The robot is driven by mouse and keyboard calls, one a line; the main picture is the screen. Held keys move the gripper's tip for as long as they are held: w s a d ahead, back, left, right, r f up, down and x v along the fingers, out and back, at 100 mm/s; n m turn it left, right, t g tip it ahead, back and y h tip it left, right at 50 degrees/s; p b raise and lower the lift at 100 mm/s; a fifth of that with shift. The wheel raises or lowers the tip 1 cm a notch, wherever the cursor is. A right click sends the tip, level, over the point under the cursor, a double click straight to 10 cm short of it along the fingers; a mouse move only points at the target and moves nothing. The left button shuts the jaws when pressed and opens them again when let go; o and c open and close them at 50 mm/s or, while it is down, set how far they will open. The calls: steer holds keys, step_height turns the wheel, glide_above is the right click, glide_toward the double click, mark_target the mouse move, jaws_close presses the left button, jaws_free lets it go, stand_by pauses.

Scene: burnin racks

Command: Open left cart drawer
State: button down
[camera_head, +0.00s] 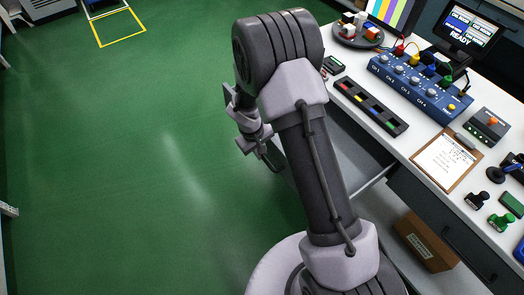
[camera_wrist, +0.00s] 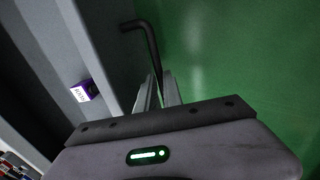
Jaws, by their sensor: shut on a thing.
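The cart drawer (camera_wrist: 100,40) shows in the wrist view as a grey front panel with an open interior behind it, so it stands pulled out. A dark bent bar handle (camera_wrist: 150,40) sticks out from its front. My gripper (camera_wrist: 158,92) is shut on this handle, whose lower part runs down between the fingers. Part of the light grey drawer (camera_head: 362,172) shows right of my arm. A small purple box (camera_wrist: 83,92) lies inside the drawer.
The white worktop (camera_head: 410,140) on the right holds a blue channel box (camera_head: 415,85), a clipboard (camera_head: 446,160), a dark tray (camera_head: 368,105) and stamps. A cardboard box (camera_head: 425,240) sits below it. The green floor on the left is clear.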

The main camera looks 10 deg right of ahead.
steer(key=shift+a, duration=0.1)
stand_by(0.3)
steer(key=c, duration=1.5)
jaws_free()
steer(key=a+r+p, duration=0.1)
steer(key=r+p, duration=0.1)
steer(key=r, duration=0.3)
steer(key=a+r+p, duration=0.1)
steer(key=r+p, duration=0.1)
steer(key=r, duration=0.4)
steer(key=s+a+r+p, duration=0.1)
steer(key=r+p, duration=0.1)
steer(key=r, duration=0.4)
steer(key=shift+s+p, duration=0.1)
steer(key=shift+p, duration=0.25)
